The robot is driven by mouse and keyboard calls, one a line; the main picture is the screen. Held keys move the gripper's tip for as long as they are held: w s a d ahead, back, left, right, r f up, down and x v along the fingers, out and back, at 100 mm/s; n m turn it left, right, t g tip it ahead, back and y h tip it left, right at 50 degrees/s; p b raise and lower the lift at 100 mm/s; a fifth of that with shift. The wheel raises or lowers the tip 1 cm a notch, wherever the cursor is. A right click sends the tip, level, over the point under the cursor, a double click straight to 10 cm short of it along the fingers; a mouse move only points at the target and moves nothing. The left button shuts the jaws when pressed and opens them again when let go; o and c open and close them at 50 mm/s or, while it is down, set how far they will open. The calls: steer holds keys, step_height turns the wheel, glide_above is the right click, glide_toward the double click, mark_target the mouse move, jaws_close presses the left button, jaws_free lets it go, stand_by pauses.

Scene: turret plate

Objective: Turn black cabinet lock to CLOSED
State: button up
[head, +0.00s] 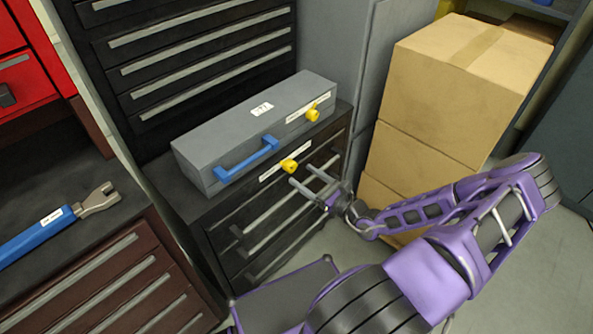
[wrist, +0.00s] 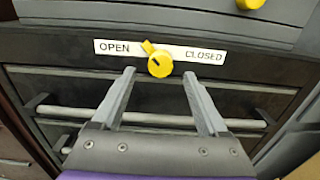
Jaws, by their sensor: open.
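The black cabinet (head: 215,215) stands below a grey case. Its yellow lock knob (head: 289,166) sits on the upper front edge. In the wrist view the yellow knob (wrist: 159,63) is on a white label strip (wrist: 118,48) reading OPEN on the left and CLOSED on the right. The knob's small pointer tilts up and left, toward the OPEN side. My gripper (head: 300,174) is open and empty in front of the cabinet. In the wrist view its fingertips (wrist: 158,76) lie on either side of and slightly below the knob, apparently not touching it.
The grey case (head: 240,120) with a blue handle and a second yellow knob (head: 312,114) lies on the cabinet. Drawer bars (wrist: 85,113) run below the lock. Cardboard boxes (head: 450,75) are stacked to the right. A blue-handled wrench (head: 40,232) lies at left.

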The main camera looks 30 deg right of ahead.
mark_target(293, 168)
steer(key=shift+x, duration=2)
steer(key=shift+s, duration=0.1)
jaws_close()
